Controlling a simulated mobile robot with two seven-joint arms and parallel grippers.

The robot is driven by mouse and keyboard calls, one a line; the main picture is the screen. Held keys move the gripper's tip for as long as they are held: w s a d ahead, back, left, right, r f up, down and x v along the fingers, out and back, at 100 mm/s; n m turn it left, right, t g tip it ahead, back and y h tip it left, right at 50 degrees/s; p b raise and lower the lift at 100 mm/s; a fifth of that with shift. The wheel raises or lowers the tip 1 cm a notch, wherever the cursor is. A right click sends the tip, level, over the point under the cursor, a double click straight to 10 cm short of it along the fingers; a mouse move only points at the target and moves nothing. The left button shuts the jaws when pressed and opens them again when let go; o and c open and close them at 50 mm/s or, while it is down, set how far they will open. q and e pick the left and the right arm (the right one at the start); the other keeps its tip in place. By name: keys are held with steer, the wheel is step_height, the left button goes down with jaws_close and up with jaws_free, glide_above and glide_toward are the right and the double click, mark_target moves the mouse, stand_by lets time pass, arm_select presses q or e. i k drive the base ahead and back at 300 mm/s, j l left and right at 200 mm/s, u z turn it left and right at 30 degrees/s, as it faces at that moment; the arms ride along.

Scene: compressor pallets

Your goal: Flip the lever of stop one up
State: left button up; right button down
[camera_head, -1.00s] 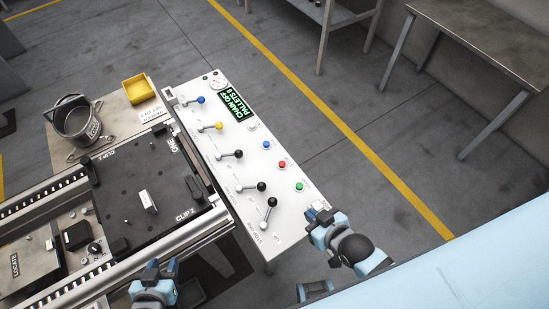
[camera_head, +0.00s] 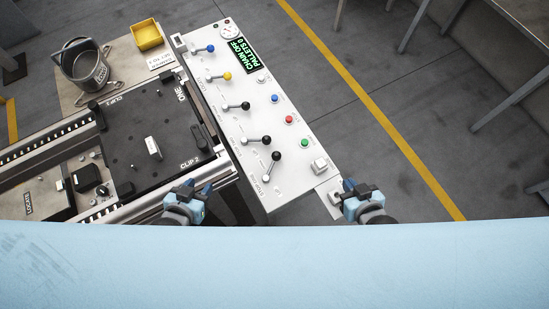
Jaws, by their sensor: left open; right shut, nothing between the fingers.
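A white control panel (camera_head: 262,120) carries a row of levers. One has a blue knob (camera_head: 210,48), one a yellow knob (camera_head: 227,76), and three have black knobs. The nearest black-knobbed lever (camera_head: 276,156) leans up and slightly right in the picture; the other two, the middle one (camera_head: 267,139) and the farther one (camera_head: 245,105), point right. The small labels are too blurred to tell surely which is stop one. My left gripper (camera_head: 194,188) is open and empty, left of the panel's near end. My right gripper (camera_head: 350,186) is shut and empty, right of that end, apart from the levers.
A black pallet plate (camera_head: 140,130) lies on the conveyor at left. A metal bucket (camera_head: 85,68) and a yellow bin (camera_head: 147,35) stand behind it. The panel also has a green display (camera_head: 244,54), coloured buttons (camera_head: 289,120) and a white square block (camera_head: 319,165).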

mark_target(276, 156)
steer(key=k+j+u, duration=0.8)
steer(key=i, duration=0.05)
